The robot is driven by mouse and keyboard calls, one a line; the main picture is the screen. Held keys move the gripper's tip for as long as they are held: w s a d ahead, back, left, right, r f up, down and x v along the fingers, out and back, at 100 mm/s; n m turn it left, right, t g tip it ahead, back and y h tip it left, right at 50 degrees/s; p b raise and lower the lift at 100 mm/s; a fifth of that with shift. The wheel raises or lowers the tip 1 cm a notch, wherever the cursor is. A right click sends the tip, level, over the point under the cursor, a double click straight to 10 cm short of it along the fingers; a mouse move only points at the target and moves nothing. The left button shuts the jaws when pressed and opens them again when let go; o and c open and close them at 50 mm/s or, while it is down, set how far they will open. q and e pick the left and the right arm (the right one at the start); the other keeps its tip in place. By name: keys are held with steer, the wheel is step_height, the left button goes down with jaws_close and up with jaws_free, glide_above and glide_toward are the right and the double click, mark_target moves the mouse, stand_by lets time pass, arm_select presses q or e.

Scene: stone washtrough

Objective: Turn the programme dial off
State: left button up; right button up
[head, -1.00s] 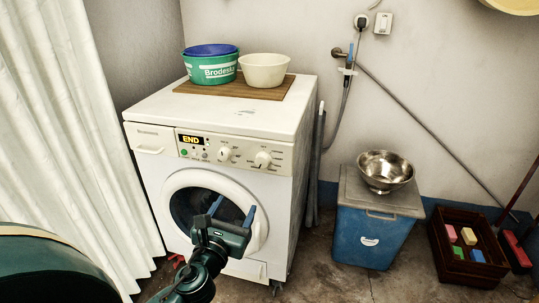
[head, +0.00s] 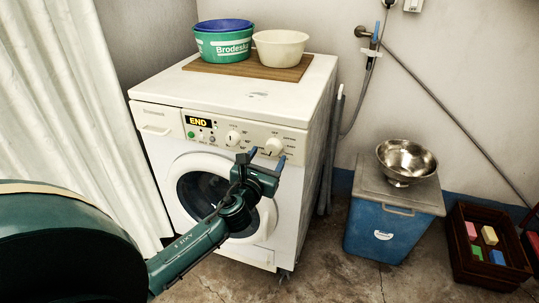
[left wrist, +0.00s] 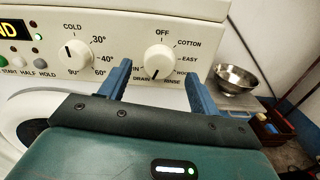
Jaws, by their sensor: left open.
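The programme dial (head: 274,146) is the right one of two white knobs on the washing machine's panel (head: 215,131). In the left wrist view the programme dial (left wrist: 159,60) shows its mark pointing down, near RINSE and DRAIN, with OFF at the top. The temperature dial (left wrist: 76,53) is to its left. My left gripper (head: 266,161) is open and empty in front of the panel, just below the programme dial. In the left wrist view its fingers (left wrist: 158,88) stand either side of the dial's lower part, apparently apart from it. My right gripper is out of view.
The washing machine's display (head: 198,122) reads END. A green tub (head: 223,46) and a cream bowl (head: 281,48) stand on a board on top. A blue bin (head: 380,232) with a steel bowl (head: 406,162) stands to the right, near a dark crate (head: 484,270).

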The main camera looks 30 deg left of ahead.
mark_target(273, 148)
arm_select(q)
steer(key=shift+x, duration=1.3)
steer(key=shift+c, duration=0.5)
steer(key=c, duration=0.9)
